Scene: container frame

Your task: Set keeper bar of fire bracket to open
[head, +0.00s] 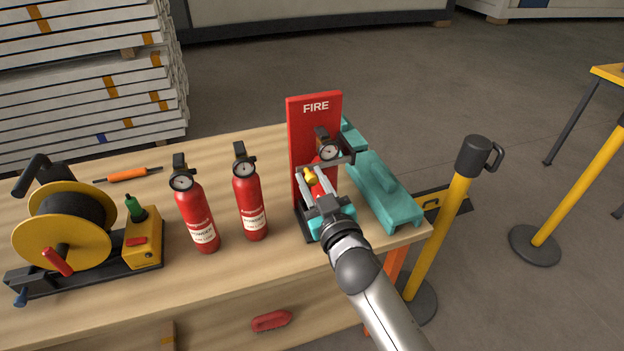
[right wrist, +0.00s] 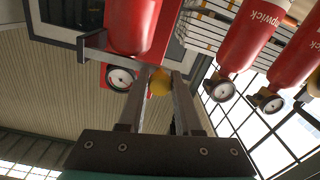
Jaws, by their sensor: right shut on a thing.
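The fire bracket (head: 316,107) is a red upright board marked FIRE on the bench. A red extinguisher with a round gauge (head: 328,151) stands in it, partly hidden by my right gripper. The grey keeper bar (head: 344,160) runs across the extinguisher's front. It carries a yellow knob (head: 308,175), which also shows in the right wrist view (right wrist: 159,83). My right gripper (head: 310,172) is in front of the bracket, its two fingers shut on the yellow knob. My left gripper is not in view.
Two loose red extinguishers (head: 196,213) (head: 249,197) stand left of the bracket on the wooden bench (head: 215,151). A yellow cable reel (head: 60,225) is further left. A teal case (head: 383,190) lies right of the bracket. A yellow post (head: 437,235) stands beyond the bench's right edge.

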